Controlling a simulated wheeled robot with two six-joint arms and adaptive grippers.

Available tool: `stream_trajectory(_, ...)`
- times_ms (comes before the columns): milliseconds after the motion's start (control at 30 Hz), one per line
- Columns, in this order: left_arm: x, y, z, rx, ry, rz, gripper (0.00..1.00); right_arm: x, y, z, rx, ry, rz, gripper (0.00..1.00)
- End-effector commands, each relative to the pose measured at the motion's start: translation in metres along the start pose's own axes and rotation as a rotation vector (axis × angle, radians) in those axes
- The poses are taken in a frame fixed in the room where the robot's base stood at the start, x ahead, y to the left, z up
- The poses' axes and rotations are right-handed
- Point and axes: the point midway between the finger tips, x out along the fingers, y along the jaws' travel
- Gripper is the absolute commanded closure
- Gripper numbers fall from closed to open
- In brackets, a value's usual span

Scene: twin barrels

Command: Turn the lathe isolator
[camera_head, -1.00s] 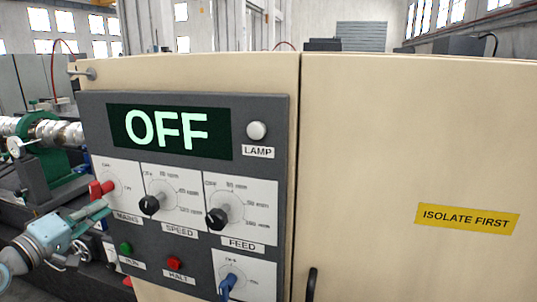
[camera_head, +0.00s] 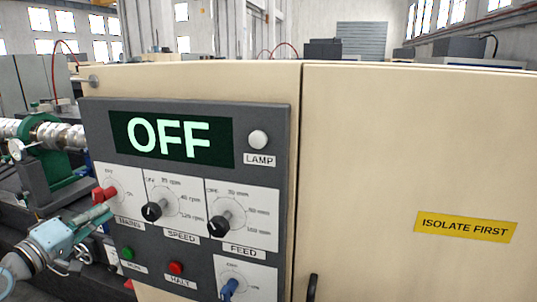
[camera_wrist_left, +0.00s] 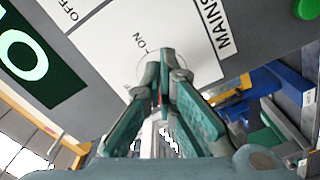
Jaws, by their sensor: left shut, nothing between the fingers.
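The grey control panel (camera_head: 130,240) carries a red switch knob (camera_head: 104,194) on the white MAINS plate at its left edge. The knob's handle points left, below the OFF mark. My left gripper (camera_head: 108,211) is shut and empty, its tips just below and beside the red knob. I cannot tell whether they touch it. In the left wrist view the closed fingertips (camera_wrist_left: 161,66) lie over the MAINS plate (camera_wrist_left: 120,45) near the ON mark, and the knob is mostly hidden behind them. The display (camera_head: 170,138) reads OFF. My right gripper is out of view.
Black SPEED (camera_head: 152,211) and FEED (camera_head: 220,229) knobs sit right of MAINS. Below are a green button (camera_head: 127,253), a red HALT button (camera_head: 176,268) and a blue knob (camera_head: 229,288). A yellow ISOLATE FIRST label (camera_head: 466,227) is on the cabinet door. Machinery stands at left.

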Motion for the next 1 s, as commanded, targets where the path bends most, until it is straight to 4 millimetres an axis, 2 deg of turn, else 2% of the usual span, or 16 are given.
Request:
stream_trajectory(367, 0.0, 0.0, 0.001, -0.001, -0.001, -0.001, 1.0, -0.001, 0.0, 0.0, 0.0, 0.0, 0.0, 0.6)
stream_trajectory(600, -0.002, 0.001, 0.008, 0.0, -0.001, -0.002, 1.0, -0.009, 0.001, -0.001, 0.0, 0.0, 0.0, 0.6)
stream_trajectory(767, -0.023, -0.002, 0.01, 0.006, -0.005, -0.006, 1.0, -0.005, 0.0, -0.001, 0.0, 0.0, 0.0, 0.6)
stream_trajectory(900, -0.049, -0.006, 0.01, 0.013, -0.006, -0.013, 1.0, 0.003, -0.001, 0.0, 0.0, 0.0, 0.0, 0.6)
stream_trajectory(1000, -0.059, -0.004, 0.011, 0.006, -0.005, -0.009, 1.0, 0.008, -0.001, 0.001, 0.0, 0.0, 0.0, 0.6)
